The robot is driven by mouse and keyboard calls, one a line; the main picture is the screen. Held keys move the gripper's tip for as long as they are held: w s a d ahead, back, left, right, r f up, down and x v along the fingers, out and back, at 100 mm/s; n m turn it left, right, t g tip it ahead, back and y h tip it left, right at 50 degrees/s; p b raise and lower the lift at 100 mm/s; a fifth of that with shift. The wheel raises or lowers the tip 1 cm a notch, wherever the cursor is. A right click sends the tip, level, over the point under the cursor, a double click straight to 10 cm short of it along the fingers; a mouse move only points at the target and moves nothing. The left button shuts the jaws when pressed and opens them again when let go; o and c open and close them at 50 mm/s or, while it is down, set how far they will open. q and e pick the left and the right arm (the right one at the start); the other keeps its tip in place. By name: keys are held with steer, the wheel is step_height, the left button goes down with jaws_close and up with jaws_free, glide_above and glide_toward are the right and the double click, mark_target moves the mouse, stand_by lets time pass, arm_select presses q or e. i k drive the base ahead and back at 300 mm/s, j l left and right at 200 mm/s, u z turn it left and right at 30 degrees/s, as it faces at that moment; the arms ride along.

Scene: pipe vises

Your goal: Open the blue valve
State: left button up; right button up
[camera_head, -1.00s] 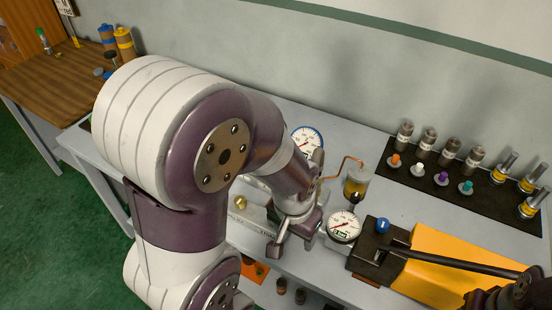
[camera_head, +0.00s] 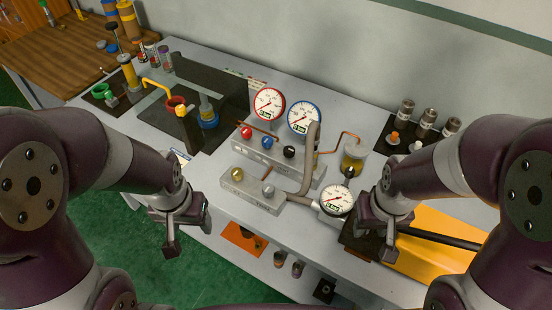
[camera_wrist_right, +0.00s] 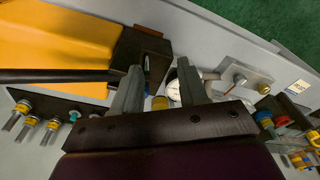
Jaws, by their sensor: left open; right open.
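A blue knob (camera_head: 267,143) stands on a grey manifold block (camera_head: 285,162) between a red knob (camera_head: 246,132) and a black knob (camera_head: 289,152). A second blue knob, on the black block (camera_wrist_right: 145,55) beside the yellow pump, is now mostly hidden in the head view by my right gripper (camera_head: 387,228). My right gripper is open and empty over that block; its two fingers also show in the right wrist view (camera_wrist_right: 160,88). My left gripper (camera_head: 186,236) is open and empty in front of the table's front edge, left of the manifold.
Red-rimmed (camera_head: 268,103) and blue-rimmed (camera_head: 304,116) gauges stand behind the manifold. A third gauge (camera_head: 337,200) is between the manifold and my right gripper. A brass-knobbed block (camera_head: 250,192) is in front. A black lever (camera_head: 440,239) crosses the yellow pump (camera_head: 430,262).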

mark_target(267, 141)
steer(key=z, duration=0.85)
steer(key=i+j+z, duration=0.1)
steer(key=j+z, duration=0.65)
steer(key=i+j, duration=0.05)
steer(key=j, duration=0.1)
